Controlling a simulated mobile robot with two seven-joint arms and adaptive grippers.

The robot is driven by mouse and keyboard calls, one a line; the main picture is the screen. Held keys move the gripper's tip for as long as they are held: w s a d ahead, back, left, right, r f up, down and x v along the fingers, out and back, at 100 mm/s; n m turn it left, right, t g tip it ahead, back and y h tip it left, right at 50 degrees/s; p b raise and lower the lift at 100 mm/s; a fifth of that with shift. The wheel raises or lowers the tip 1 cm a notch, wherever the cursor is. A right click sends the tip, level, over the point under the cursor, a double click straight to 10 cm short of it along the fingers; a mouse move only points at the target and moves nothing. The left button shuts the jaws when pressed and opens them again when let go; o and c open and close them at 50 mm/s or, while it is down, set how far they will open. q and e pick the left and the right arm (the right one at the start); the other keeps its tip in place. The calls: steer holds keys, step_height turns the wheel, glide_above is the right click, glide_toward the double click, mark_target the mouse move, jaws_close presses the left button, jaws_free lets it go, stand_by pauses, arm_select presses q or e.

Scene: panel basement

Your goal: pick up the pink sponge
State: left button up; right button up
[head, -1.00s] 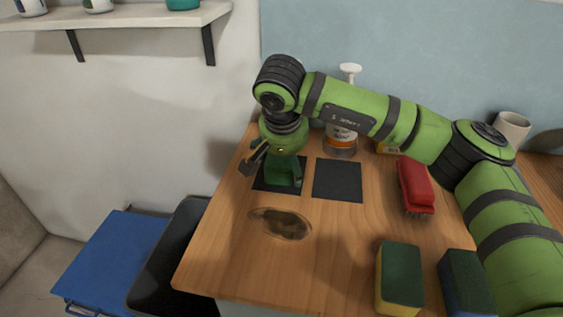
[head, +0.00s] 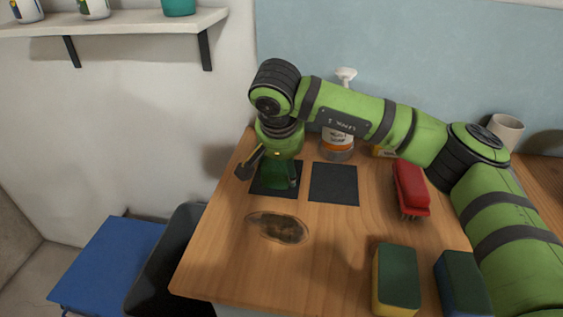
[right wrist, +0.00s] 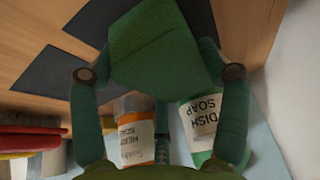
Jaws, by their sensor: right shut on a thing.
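My right gripper (head: 274,180) is at the left dark square (head: 262,190) on the wooden table. The sponge shows as a green block at the gripper in the head view (head: 276,175). No pink shows on it; its other side is hidden. I cannot tell whether it touches the square. My left gripper is not in view.
A second dark square (head: 334,184) is bare. A green-and-yellow sponge (head: 397,277), a green-and-blue sponge (head: 461,280) and a red brush (head: 410,187) lie to the right. Soap bottles (right wrist: 203,122) stand behind the gripper. A dark stain (head: 278,228) marks the table in front.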

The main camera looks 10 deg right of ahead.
steer(key=shift+r, duration=0.1)
steer(key=shift+s+a, duration=0.1)
step_height(320, 180, up, 7)
steer(key=shift+s+a+f+b, duration=0.1)
steer(key=shift+s+b, duration=0.05)
steer(key=shift+b, duration=0.2)
arm_select(q)
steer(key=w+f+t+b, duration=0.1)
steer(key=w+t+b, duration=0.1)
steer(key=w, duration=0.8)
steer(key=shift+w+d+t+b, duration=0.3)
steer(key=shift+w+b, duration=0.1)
steer(key=shift+b, duration=0.1)
arm_select(e)
steer(key=s+a, duration=0.3)
steer(key=s, duration=0.2)
steer(key=s+a, duration=0.3)
steer(key=s, duration=0.3)
steer(key=s+a, duration=0.3)
steer(key=s, duration=0.3)
